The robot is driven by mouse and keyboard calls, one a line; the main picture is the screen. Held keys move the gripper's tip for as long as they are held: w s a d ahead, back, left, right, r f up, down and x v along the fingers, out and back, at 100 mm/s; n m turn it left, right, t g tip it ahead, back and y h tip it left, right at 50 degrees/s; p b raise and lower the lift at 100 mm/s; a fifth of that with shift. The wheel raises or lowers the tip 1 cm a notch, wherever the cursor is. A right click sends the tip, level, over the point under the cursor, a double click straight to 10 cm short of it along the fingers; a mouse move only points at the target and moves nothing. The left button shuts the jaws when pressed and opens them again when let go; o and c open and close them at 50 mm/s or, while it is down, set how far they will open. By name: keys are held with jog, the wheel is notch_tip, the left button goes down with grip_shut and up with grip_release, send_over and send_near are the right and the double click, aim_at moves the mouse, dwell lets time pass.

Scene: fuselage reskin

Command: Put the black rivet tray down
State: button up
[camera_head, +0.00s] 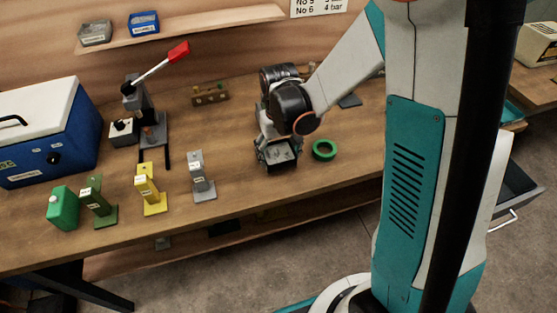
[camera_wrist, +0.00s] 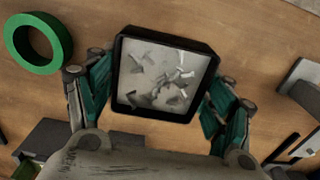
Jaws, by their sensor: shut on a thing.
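The black rivet tray (camera_wrist: 187,116) is a small square tray with a dark rim and several loose grey pieces inside. In the wrist view it sits between the two fingers of my gripper (camera_wrist: 163,92), which are closed on its left and right sides. In the head view the tray (camera_head: 279,165) is under my gripper (camera_head: 277,147), over the wooden bench near its front edge. I cannot tell whether the tray touches the bench top.
A green tape ring (camera_head: 324,150) lies just right of the tray. To the left stand a grey stand (camera_head: 202,178), a yellow stand (camera_head: 150,190), green items, a lever press (camera_head: 150,125) and a blue cool box (camera_head: 45,130). Bench space in front of the tray is clear.

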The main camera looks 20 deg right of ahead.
aim_at(279, 159)
jog(key=shift+f+b, duration=0.4)
jog(key=shift+f, duration=1.1)
jog(key=shift+f, duration=0.1)
jog(key=shift+f, duration=0.15)
jog(key=o, duration=1.3)
jog(key=shift+r, duration=0.25)
